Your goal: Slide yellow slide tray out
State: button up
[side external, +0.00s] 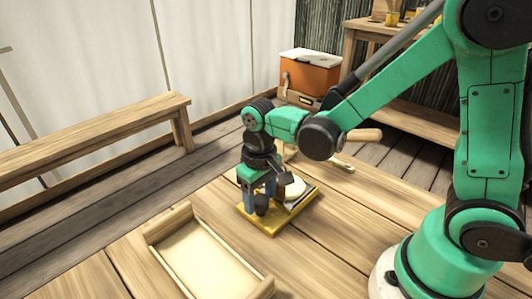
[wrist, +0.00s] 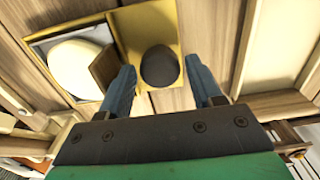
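The yellow slide tray (side external: 256,225) lies on the wooden table, below my gripper (side external: 260,201). In the wrist view, the yellow tray (wrist: 120,36) shows as a shallow yellow-rimmed frame holding a dark oval object (wrist: 160,66). My gripper (wrist: 160,70) is open, with its two blue-grey fingers apart on either side of the dark oval. I cannot tell whether the fingers touch the tray. In the side view, my gripper hides part of the tray.
A wooden tray (side external: 208,262) lies at the table's front. A bench (side external: 90,135) and an orange cooler (side external: 308,76) stand behind. The table between the trays is clear.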

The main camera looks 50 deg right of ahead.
aim_at(288, 207)
jog(key=shift+r, duration=2.8)
jog(key=s+d+r+t, duration=0.3)
jog(key=d+r+t, duration=0.1)
jog(key=t, duration=0.3)
jog(key=shift+s+d+r, duration=0.15)
jog(key=shift+s, duration=0.05)
